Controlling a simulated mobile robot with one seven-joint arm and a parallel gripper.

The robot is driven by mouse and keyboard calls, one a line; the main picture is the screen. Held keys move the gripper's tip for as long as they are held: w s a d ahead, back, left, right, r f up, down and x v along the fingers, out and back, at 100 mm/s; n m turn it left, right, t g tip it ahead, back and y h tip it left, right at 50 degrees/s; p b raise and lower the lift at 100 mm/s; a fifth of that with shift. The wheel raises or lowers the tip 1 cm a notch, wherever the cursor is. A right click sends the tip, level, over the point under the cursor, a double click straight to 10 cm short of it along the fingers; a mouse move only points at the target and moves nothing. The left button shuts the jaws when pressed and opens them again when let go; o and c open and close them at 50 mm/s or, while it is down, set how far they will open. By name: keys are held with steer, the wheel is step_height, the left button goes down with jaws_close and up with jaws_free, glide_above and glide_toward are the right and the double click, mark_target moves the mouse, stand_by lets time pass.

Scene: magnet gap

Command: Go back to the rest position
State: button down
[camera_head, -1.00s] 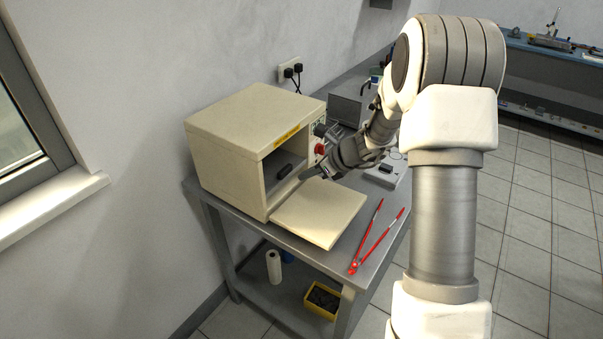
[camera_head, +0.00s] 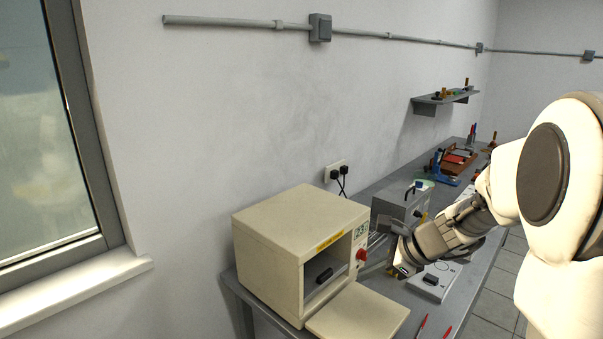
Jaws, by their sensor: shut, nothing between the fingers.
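My gripper (camera_head: 402,270) is in front of the oven's control side, at the end of my bent arm that fills the right of the view. Its fingers are shut with nothing seen between them. The beige oven (camera_head: 272,250) stands on the bench with its door (camera_head: 358,314) folded down open. A small dark block (camera_head: 324,275) lies inside the oven. My gripper is to the right of the oven's opening and appears clear of it.
A grey box (camera_head: 398,207) stands on the grey bench behind my gripper. A pale device with a black part (camera_head: 433,281) lies right of it. Red-handled tongs (camera_head: 422,326) are at the bottom edge. A wall shelf (camera_head: 445,99) hangs at the back.

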steer(key=s+r+n+h, duration=0.3)
steer(key=s+r+n, duration=0.1)
steer(key=s+n, duration=0.7)
steer(key=s+a+r+n+h, duration=0.1)
steer(key=s+r+n+h, duration=0.2)
steer(key=s+n, duration=0.8)
steer(key=s+r, duration=0.1)
steer(key=s, duration=0.1)
steer(key=shift+s+a+r, duration=0.25)
steer(key=shift+s, duration=0.05)
